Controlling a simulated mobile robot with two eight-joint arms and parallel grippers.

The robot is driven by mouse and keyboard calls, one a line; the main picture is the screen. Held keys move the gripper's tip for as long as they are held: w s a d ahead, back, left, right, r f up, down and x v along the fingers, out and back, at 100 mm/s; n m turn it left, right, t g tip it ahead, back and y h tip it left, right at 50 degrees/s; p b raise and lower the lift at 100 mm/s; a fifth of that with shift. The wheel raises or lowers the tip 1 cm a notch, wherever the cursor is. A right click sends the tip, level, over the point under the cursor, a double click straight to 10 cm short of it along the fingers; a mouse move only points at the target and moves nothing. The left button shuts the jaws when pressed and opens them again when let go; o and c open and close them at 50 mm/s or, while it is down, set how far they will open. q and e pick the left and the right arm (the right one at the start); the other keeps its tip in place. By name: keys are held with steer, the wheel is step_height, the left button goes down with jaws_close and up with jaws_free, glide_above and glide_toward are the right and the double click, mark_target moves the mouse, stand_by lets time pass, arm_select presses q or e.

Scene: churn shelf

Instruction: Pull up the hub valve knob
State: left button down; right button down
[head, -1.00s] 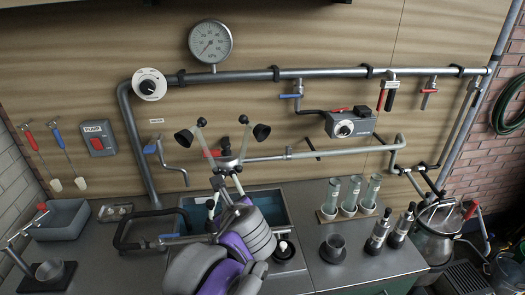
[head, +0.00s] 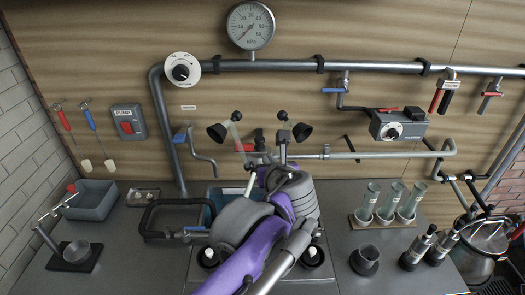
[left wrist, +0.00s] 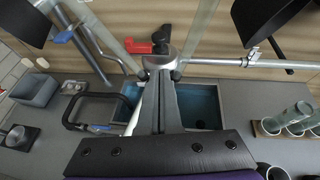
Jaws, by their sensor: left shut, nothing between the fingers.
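The hub is a grey pipe fitting at the middle of the wall piping. A black knob (left wrist: 162,36) stands at its top in the left wrist view, and it shows in the head view (head: 259,140). A red handle (left wrist: 139,46) sticks out left beside the knob. My left gripper (left wrist: 160,72) is shut and empty, its fingertips just in front of the hub and below the knob. In the head view my left gripper (head: 264,170) is partly hidden by its own wrist. I cannot tell whether the fingers touch the hub. My right gripper is not in view.
Two black spray heads (head: 217,133) (head: 303,132) flank the hub on angled pipes. A horizontal pipe (head: 375,155) runs right from it. Below are a blue-lined basin (left wrist: 203,103) and a black-handled loop (head: 150,219). Glass tubes (head: 390,203) stand in a rack to the right.

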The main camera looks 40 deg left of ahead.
mark_target(260, 144)
arm_select(q)
steer(key=x, duration=1)
step_height(260, 144, up, 2)
steer(key=shift+r+p, duration=0.1)
steer(key=shift+p, duration=0.3)
stand_by(0.3)
